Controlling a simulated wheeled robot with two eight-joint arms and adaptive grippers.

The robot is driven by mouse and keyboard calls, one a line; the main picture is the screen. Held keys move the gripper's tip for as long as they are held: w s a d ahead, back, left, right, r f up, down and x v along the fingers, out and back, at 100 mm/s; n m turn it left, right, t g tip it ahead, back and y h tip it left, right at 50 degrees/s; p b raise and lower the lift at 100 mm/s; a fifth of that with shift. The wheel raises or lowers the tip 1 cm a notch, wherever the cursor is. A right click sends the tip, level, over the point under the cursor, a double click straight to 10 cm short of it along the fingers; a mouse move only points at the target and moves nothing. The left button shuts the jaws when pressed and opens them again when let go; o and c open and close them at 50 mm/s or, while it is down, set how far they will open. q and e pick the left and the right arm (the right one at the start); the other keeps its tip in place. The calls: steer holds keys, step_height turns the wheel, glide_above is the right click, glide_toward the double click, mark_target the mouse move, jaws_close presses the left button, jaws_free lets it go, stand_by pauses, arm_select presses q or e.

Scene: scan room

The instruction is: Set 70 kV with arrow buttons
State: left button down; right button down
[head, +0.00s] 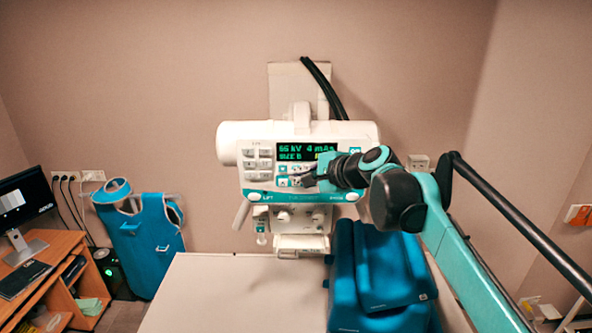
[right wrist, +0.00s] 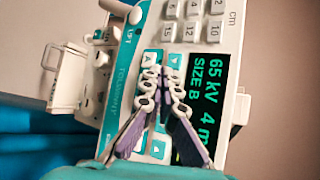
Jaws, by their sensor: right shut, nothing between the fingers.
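The white X-ray unit's control panel (head: 262,190) faces me on the back wall, with a teal strip below. Its display (head: 297,151) has green text; in the right wrist view the display (right wrist: 207,90) reads 65 kV, a cut-off 4 m and SIZE B. Teal-and-white arrow buttons (right wrist: 151,57) sit beside the display. My right gripper (head: 309,179) is shut and empty in front of the buttons. In the right wrist view its fingertips (right wrist: 161,80) are together over the button area and hide part of it. I cannot tell whether they touch a button. My left gripper is not in view.
Grey number keys (right wrist: 190,30) adjoin the arrow buttons. A pale table (head: 215,295) lies below the unit, with a blue padded piece (head: 375,265) at its right. A desk with a monitor (head: 22,205) and a blue apron (head: 143,240) stand at the left.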

steer(key=shift+w, duration=0.1)
steer(key=shift+w, duration=0.35)
steer(key=shift+w, duration=0.35)
stand_by(1.0)
steer(key=shift+s, duration=0.85)
